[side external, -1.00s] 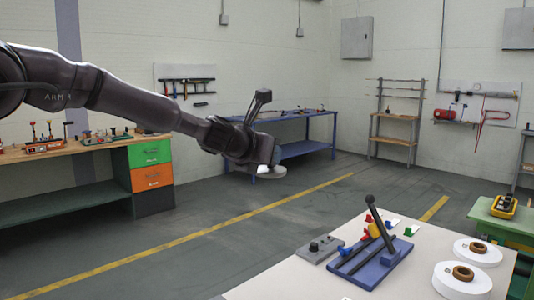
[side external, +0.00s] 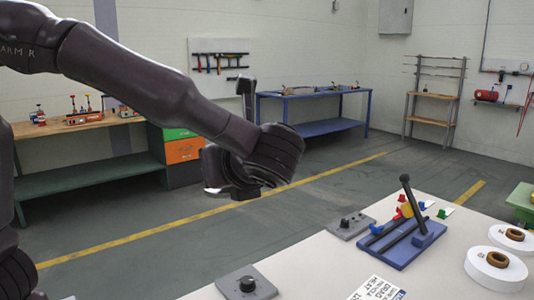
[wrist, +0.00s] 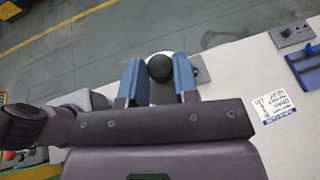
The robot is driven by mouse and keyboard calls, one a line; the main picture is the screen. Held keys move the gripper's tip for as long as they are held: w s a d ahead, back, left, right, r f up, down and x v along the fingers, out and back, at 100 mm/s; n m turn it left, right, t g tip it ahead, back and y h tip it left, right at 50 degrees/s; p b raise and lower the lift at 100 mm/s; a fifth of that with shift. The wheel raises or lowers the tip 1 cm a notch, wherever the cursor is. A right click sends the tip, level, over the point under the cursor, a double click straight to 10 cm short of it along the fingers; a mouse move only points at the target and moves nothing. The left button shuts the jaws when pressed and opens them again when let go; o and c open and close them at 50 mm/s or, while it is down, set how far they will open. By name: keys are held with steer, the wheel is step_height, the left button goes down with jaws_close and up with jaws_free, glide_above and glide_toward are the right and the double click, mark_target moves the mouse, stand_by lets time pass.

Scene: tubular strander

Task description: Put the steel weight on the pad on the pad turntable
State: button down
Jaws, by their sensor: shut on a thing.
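My gripper (wrist: 159,80) shows in the wrist view with a blue finger on each side of a round black knob (wrist: 160,67), shut on it. I take this knob to be the top of the steel weight; its body is mostly hidden by the fingers and wrist. In the side external view my gripper (side external: 232,188) is at the left, above the near left part of the table, and the weight cannot be clearly made out there. Two white round discs (side external: 478,270) with brown rings (side external: 499,257) stand at the table's right; I cannot tell whether either is the pad turntable.
A grey box with a black knob (side external: 247,286) sits at the near table edge. Another grey box (side external: 350,227) and a blue lever fixture (side external: 402,253) stand farther back. A printed card (side external: 377,289) lies flat. Pale tabletop (side external: 310,262) between them is clear.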

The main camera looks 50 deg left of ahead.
steer(key=s+d+r+n+g, duration=0.2)
steer(key=s+g, duration=0.1)
steer(key=s, duration=0.5)
step_height(320, 180, down, 27)
steer(key=shift+w+a, duration=0.15)
steer(key=shift+a, duration=0.05)
steer(key=shift+f, duration=1.15)
steer(key=c, duration=0.8)
jaws_free()
steer(key=shift+d, duration=0.1)
steer(key=v, duration=1.3)
steer(key=shift+f, duration=0.2)
